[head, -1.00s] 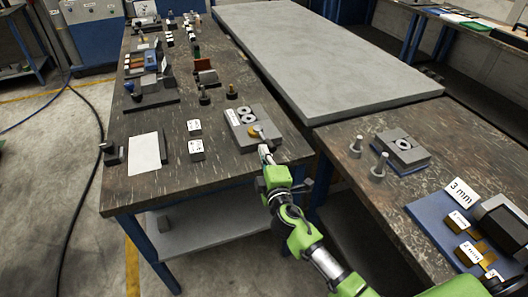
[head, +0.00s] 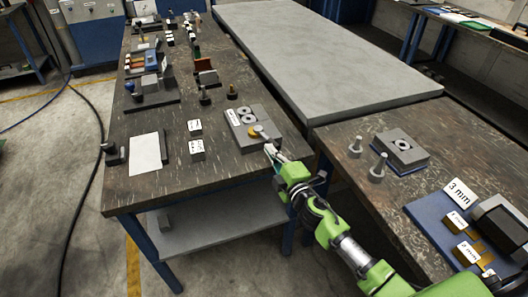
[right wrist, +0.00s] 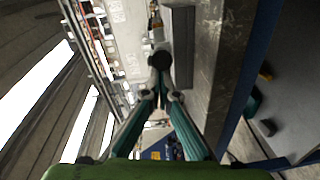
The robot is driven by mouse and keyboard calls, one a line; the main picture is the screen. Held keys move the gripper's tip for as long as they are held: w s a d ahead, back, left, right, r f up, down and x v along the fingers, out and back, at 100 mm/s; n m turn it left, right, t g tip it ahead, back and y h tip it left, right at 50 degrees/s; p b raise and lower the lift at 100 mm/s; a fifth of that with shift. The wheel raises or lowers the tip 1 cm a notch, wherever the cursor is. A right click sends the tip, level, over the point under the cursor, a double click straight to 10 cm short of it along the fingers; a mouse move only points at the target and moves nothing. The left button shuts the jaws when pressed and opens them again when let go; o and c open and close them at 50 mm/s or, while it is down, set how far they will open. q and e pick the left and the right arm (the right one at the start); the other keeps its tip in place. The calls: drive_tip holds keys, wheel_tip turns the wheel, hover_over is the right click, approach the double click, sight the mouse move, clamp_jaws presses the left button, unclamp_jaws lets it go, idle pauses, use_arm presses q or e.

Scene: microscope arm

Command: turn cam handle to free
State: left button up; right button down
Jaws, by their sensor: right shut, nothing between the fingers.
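A grey fixture block (head: 244,115) lies near the right edge of the dark workbench, with two light rings on top. At its front, a yellow cam (head: 253,132) carries a short grey handle (head: 263,134) that points to the lower right. My right gripper (head: 270,150) is shut and empty, with its tips at the block's front right corner, close to the handle's end. I cannot tell whether they touch. In the right wrist view the right gripper's fingers (right wrist: 161,88) meet, with a dark round end just beyond them. My left gripper is out of view.
Two small white-labelled blocks (head: 196,149) and a white sheet (head: 145,154) lie left of the fixture. Another bench at right holds two grey pegs (head: 378,168), a second block (head: 403,149) and a blue mat (head: 424,211). A gap separates the benches.

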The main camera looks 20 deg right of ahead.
drive_tip(key=shift+w+d+n+y, duration=0.15)
drive_tip(key=shift+d+n+y, duration=0.55)
drive_tip(key=shift+d+y, duration=0.3)
drive_tip(key=shift+w+d+n+g+y+b, duration=0.2)
drive_tip(key=shift+d+n+g+y+b, duration=0.15)
drive_tip(key=shift+d+n+y, duration=0.35)
drive_tip(key=shift+w+d+n+g+y+b, duration=0.2)
drive_tip(key=shift+d+n+g+y, duration=0.2)
drive_tip(key=shift+y, duration=0.5)
drive_tip(key=shift+w+d, duration=0.15)
drive_tip(key=shift+d, duration=0.3)
drive_tip(key=shift+d+r, duration=0.1)
